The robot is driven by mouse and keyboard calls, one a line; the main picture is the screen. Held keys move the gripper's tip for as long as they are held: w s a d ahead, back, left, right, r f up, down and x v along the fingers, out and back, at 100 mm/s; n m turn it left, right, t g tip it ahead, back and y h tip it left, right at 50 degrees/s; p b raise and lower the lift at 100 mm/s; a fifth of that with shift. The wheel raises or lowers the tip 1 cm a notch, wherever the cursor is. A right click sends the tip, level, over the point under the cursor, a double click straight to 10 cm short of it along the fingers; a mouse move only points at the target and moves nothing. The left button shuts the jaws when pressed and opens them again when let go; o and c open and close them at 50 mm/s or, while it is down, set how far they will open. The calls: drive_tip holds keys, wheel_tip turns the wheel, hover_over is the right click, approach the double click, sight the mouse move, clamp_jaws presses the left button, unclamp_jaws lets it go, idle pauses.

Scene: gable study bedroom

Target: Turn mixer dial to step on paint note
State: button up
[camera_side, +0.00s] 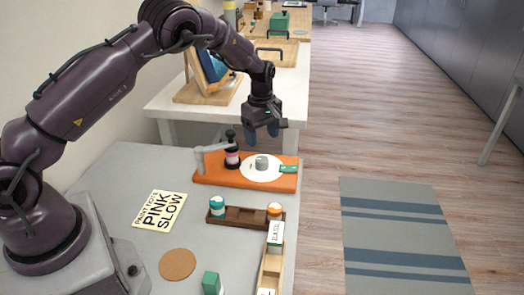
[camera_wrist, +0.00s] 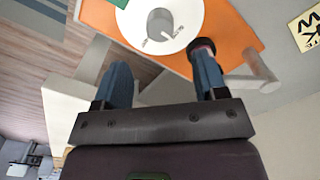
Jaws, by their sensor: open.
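The mixer is an orange base (camera_side: 222,180) on the grey table, with a white disc (camera_side: 250,175) and a grey dial knob (camera_side: 261,163). In the wrist view the knob (camera_wrist: 160,22) has a pointer on the white disc; the step marks are too small to read. The yellow paint note (camera_side: 160,210) reads "PINK SLOW" and lies flat to the left. My gripper (camera_side: 262,130) is open and empty above the mixer, apart from the knob. In the wrist view its two blue fingers (camera_wrist: 163,62) are spread, with the knob beyond them.
A dark bottle with a pink label (camera_side: 232,158) stands on the base beside the disc, close to one finger in the wrist view. A grey bent arm (camera_side: 213,148) rises at its left. A brown tray (camera_side: 240,220) with jars and a cork coaster (camera_side: 177,263) lie in front.

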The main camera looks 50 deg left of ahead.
drive_tip(key=shift+r, duration=2.3)
drive_tip(key=s+d+r+m+t, duration=0.2)
drive_tip(key=s+r+m, duration=0.4)
drive_tip(key=s, duration=0.4)
drive_tip(key=s+d+r+m+t, duration=0.1)
drive_tip(key=s+d+r+m, duration=0.4)
drive_tip(key=s, duration=0.5)
drive_tip(key=s+d+r+m+t, duration=0.2)
drive_tip(key=s+d+r+m, duration=0.2)
drive_tip(key=s+r+m, duration=0.3)
drive_tip(key=s+r, duration=0.1)
drive_tip(key=s, duration=0.2)
drive_tip(key=shift+s+r+t, duration=0.15)
drive_tip(key=shift+r+t, duration=0.05)
drive_tip(key=shift+t, duration=0.1)
